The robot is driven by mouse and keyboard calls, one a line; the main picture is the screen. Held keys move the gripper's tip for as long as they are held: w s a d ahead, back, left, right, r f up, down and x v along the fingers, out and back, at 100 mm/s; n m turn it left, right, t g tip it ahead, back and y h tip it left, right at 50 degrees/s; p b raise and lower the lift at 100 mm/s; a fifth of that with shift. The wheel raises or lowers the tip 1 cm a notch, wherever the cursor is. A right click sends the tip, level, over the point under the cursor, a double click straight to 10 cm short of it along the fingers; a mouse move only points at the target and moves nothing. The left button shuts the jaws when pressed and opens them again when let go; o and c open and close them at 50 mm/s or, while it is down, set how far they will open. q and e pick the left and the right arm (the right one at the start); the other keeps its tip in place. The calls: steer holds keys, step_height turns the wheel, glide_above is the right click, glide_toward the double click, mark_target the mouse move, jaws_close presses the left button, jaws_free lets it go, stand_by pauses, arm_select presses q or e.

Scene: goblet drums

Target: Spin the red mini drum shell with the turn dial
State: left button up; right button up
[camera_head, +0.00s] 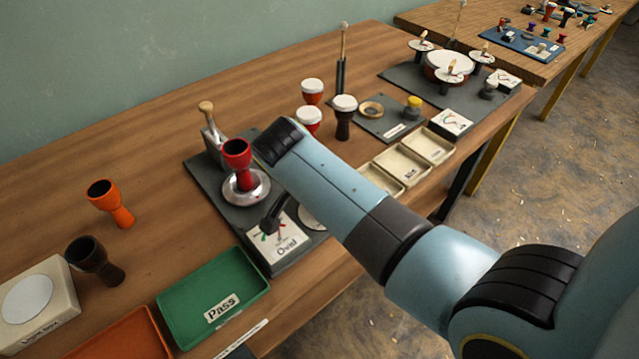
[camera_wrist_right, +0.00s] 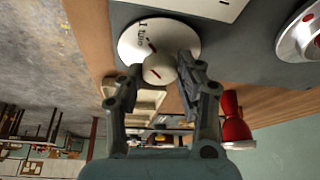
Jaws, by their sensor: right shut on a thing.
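The red mini drum shell (camera_head: 237,160) stands upright on a round silver turntable (camera_head: 246,190) on a dark board. The turntable's edge also shows at the upper right of the right wrist view (camera_wrist_right: 297,38). The turn dial is a white knob (camera_wrist_right: 158,68) on a white disc marked "1 turn" (camera_wrist_right: 135,38). My right gripper (camera_wrist_right: 161,77) is shut on the knob, one finger on each side. My left gripper is not in view.
Several white-topped drums (camera_head: 345,116) and cream trays (camera_head: 430,144) lie beyond my arm.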

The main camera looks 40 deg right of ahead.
stand_by(0.3)
steer(key=o, duration=1.1)
